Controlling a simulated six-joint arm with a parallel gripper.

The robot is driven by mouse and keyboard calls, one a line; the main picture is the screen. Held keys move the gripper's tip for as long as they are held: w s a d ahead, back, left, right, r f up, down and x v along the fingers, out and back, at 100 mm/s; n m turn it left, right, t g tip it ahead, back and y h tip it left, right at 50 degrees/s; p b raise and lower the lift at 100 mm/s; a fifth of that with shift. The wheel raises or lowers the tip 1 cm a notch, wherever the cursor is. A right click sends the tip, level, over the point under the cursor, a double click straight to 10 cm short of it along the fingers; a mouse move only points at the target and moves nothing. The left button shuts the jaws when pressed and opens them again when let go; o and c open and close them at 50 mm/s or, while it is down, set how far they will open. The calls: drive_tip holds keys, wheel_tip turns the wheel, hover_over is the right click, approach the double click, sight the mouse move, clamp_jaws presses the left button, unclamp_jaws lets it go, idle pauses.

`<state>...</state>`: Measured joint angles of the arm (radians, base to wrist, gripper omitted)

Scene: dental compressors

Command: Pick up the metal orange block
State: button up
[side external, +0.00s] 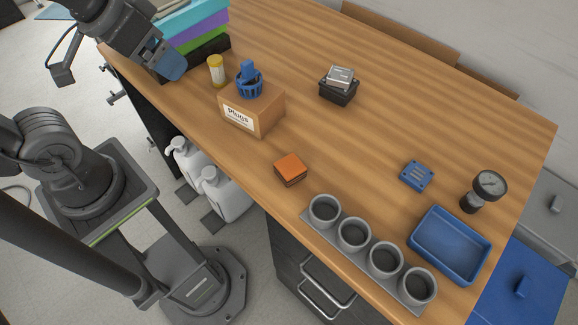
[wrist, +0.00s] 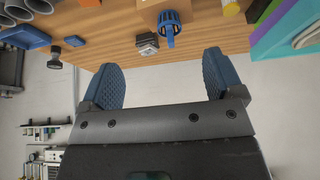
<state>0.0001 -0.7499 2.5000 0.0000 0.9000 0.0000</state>
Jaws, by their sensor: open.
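The metal orange block (side external: 290,169) is a small, low square piece lying flat on the wooden table near its front edge, with nothing touching it. My gripper (side external: 170,64) is at the upper left of the side view, near the colored stack and well away from the block. In the wrist view my gripper (wrist: 160,65) shows two blue ridged fingers spread wide apart with nothing between them.
A cardboard plugs box (side external: 252,109) carries a blue basket (side external: 249,85). A yellow-capped jar (side external: 216,71), a dark box with a silver top (side external: 338,92), a cup holder (side external: 335,230), a blue plate (side external: 417,175), a gauge (side external: 488,187) and a blue tray (side external: 449,246) stand around. The table's middle is clear.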

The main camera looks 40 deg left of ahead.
drive_tip(key=shift+c, duration=0.4)
drive_tip(key=m+g, duration=0.6)
drive_tip(key=m, duration=1.4)
hover_over(290, 166)
wheel_tip(290, 166, down, 19)
drive_tip(key=shift+a+r, duration=0.1)
drive_tip(key=shift+a, duration=0.05)
drive_tip(key=shift+f, duration=3)
drive_tip(key=c, duration=1.1)
